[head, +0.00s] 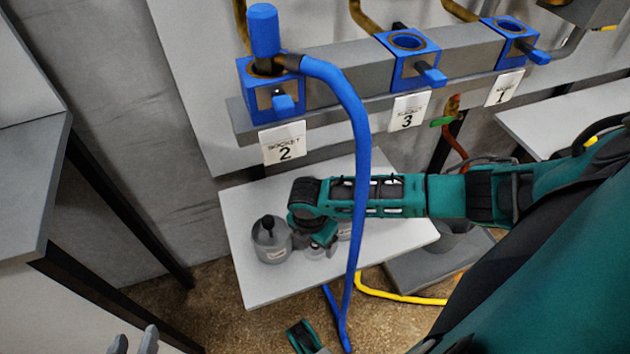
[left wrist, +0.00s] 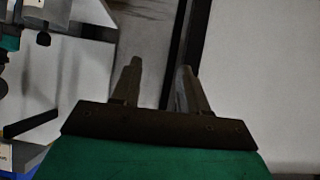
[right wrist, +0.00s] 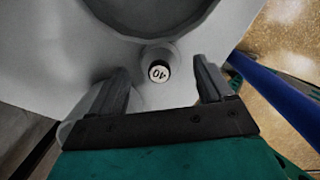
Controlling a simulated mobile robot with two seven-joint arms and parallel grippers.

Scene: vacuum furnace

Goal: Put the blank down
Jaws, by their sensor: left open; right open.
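A small round piece with a dark rim and a white face marked 40, which I take for the blank (right wrist: 159,72), shows in the right wrist view. It appears to rest on the white low table (head: 262,291). My right gripper (right wrist: 161,85) is open, its fingers on either side of the piece with gaps to both. In the head view my right gripper (head: 318,238) points down at the table and partly hides what is under it. My left gripper (left wrist: 158,80) is open and empty; its fingertips (head: 135,340) show at the head view's bottom left.
A grey pot with a black knob (head: 271,243) stands left of my right gripper. A blue hose (head: 360,150) hangs from socket 2 (head: 262,92) across the table. Sockets 3 (head: 407,60) and 1 (head: 511,40) are to the right. A yellow hose (head: 400,298) lies on the floor.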

